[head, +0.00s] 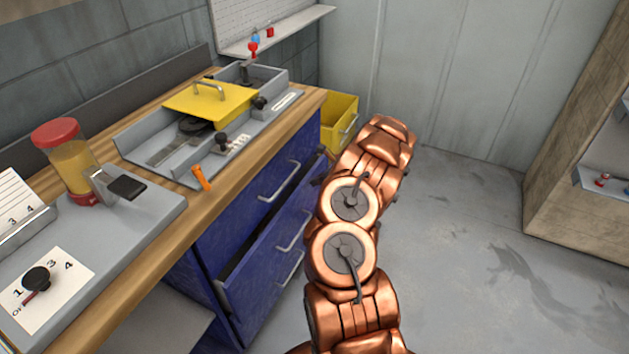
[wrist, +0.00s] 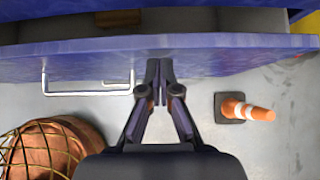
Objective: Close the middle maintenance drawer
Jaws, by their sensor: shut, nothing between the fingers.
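The blue drawer cabinet (head: 240,215) stands under the workbench. Its middle drawer (head: 262,262) is pulled out part way, with a dark gap behind its front. The drawer's metal handle (head: 292,236) faces the floor side. In the wrist view the blue drawer front (wrist: 215,55) crosses the picture, with its handle (wrist: 85,92) to the left of my gripper. My gripper (wrist: 160,72) is shut and empty, its tips at the outer face of the front; whether they touch cannot be told. In the head view my copper arm hides the gripper and the drawer's right part.
The top drawer's handle (head: 279,182) is above. A yellow bin (head: 338,118) stands beyond the bench end. The bench top (head: 250,160) holds trays and a jar (head: 70,165). The floor (head: 470,260) at right is clear.

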